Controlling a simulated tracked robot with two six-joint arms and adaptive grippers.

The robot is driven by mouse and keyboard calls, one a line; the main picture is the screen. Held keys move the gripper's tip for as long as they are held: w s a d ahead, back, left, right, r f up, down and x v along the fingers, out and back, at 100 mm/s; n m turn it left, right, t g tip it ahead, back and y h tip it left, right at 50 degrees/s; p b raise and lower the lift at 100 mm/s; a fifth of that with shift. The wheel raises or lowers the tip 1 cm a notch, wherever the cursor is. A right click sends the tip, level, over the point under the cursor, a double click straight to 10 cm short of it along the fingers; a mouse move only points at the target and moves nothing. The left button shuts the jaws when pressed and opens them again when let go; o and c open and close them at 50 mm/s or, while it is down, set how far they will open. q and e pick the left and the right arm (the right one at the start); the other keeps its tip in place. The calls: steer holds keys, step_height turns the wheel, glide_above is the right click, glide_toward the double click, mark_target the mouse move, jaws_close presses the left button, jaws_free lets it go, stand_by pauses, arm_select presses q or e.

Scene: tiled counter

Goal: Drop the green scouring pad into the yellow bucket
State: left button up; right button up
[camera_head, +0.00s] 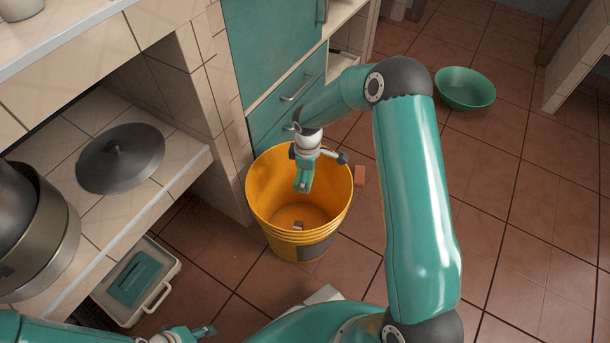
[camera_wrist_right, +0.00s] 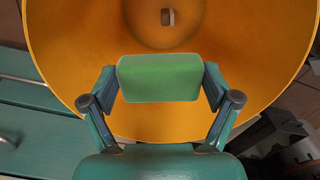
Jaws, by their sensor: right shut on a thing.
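The yellow bucket (camera_head: 260,190) stands on the tiled floor in front of the teal cabinet. My right gripper (camera_head: 304,181) hangs over its opening, pointing down. In the right wrist view, the green scouring pad (camera_wrist_right: 159,77) is clamped between the two fingers of this gripper, with the yellow bucket (camera_wrist_right: 70,35) beneath and around it. The pad is above the bucket floor and looks clear of the walls. My left gripper (camera_head: 201,332) shows only partly at the bottom edge of the head view; its fingers are too unclear to judge.
A small pale-and-brown block (camera_head: 298,225) lies inside the bucket. A green bowl (camera_head: 465,88) sits farther back. A dark lid (camera_head: 120,158) and pots (camera_head: 40,240) are on the left shelf, above a pale case (camera_head: 160,293).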

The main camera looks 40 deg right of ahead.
steer(key=o, duration=0.7)
step_height(320, 180, up, 12)
stand_by(0.5)
stand_by(0.4)
